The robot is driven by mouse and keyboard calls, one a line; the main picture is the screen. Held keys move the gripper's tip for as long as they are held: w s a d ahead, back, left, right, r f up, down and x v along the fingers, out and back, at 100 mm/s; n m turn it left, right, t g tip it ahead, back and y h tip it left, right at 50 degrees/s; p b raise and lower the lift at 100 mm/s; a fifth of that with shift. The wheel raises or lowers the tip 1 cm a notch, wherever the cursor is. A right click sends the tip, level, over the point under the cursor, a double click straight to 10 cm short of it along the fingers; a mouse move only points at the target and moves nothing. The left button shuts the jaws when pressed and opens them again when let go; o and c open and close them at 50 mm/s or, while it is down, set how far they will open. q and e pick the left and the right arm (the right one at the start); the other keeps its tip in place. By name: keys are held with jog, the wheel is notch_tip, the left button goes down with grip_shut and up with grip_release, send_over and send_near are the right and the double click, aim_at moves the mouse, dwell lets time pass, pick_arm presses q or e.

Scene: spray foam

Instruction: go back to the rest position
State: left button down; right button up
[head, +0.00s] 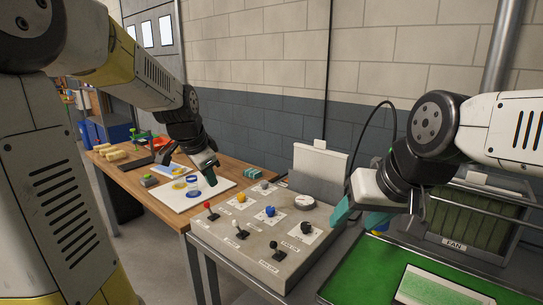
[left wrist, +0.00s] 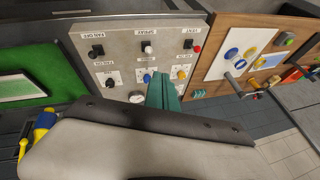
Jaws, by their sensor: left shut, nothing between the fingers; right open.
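My left gripper (head: 209,178) is above the near side of the wooden table, beside the control panel. Its green fingers are shut with nothing between them; they also show closed in the left wrist view (left wrist: 165,92). My right gripper (head: 357,215) is on the right, at the right edge of the control panel (head: 229,252). Its green fingers are spread apart and nothing shows between them. The panel carries several knobs and levers, including a red one (head: 207,205), a yellow one (head: 241,198) and a blue one (head: 270,211), and a round dial (head: 304,202).
A green surface (head: 363,270) with a pale green panel (head: 440,287) lies at the front right, before a fan box (head: 473,214). The wooden table (head: 160,205) holds a white board (head: 178,203) with coloured rings and small blocks. A brick wall stands behind.

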pick_arm(q)
jog(key=s+d+r+n, duration=0.1)
jog(key=s+n, duration=0.3)
jog(key=s, duration=0.6)
jog(key=s+d+r+n+h, duration=0.1)
jog(key=s+d+n, duration=0.2)
jog(key=s, duration=0.8)
jog(key=shift+s+r+n+t, duration=0.15)
jog(key=shift+r+n+t, duration=0.2)
jog(key=shift+n, duration=0.85)
